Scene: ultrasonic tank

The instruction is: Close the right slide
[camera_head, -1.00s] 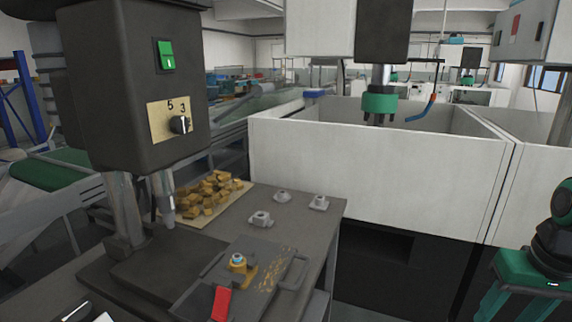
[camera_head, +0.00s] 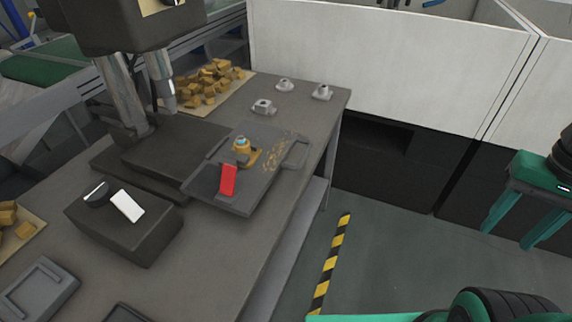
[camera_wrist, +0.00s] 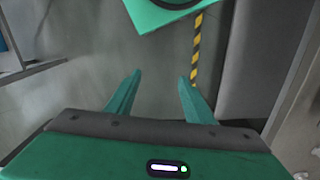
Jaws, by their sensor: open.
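My gripper (camera_head: 507,238) is at the right of the head view, over the floor and well away from the workbench. Its two green fingers are apart and hold nothing; the wrist view also shows them (camera_wrist: 160,76) spread above the floor. No part can be clearly identified as the right slide. A dark plate (camera_head: 235,205) with a red lever (camera_head: 228,180), a brass part (camera_head: 246,155) and a handle-like loop (camera_head: 295,155) sits on the workbench. White enclosures with straight seams stand behind it.
The workbench (camera_head: 215,258) carries a drill press (camera_head: 125,95), a dark box with a white switch (camera_head: 125,225), brass blocks (camera_head: 210,82) and small grey fittings (camera_head: 264,106). A white enclosure (camera_head: 400,60) stands behind. A yellow-black stripe (camera_head: 330,265) marks open floor between bench and gripper.

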